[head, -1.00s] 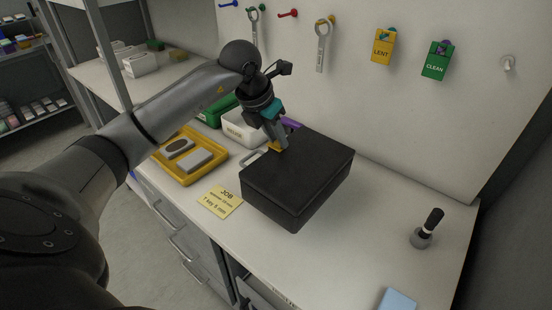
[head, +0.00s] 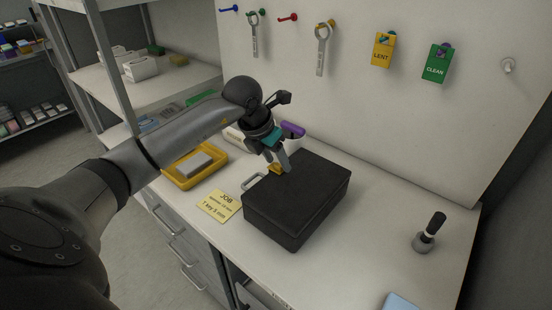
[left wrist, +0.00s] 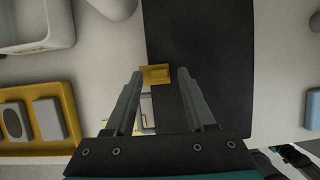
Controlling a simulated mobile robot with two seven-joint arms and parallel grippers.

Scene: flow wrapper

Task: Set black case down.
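The black case (head: 297,200) is upright and level over the middle of the bench, its base on or very close to the bench top; I cannot tell if it touches. A pale handle (head: 254,182) and a yellow tab (head: 274,169) are at its left side. My left gripper (head: 280,171) points down at that tab. The case (left wrist: 205,60) also fills the right of that view. My right gripper is not in view.
A yellow tray (head: 181,184) with grey pieces lies left of the case. A yellow job note (head: 217,206) lies at the front edge. White bins stand behind the gripper. A dark-handled tool (head: 431,232) stands at right. The bench between it and the case is clear.

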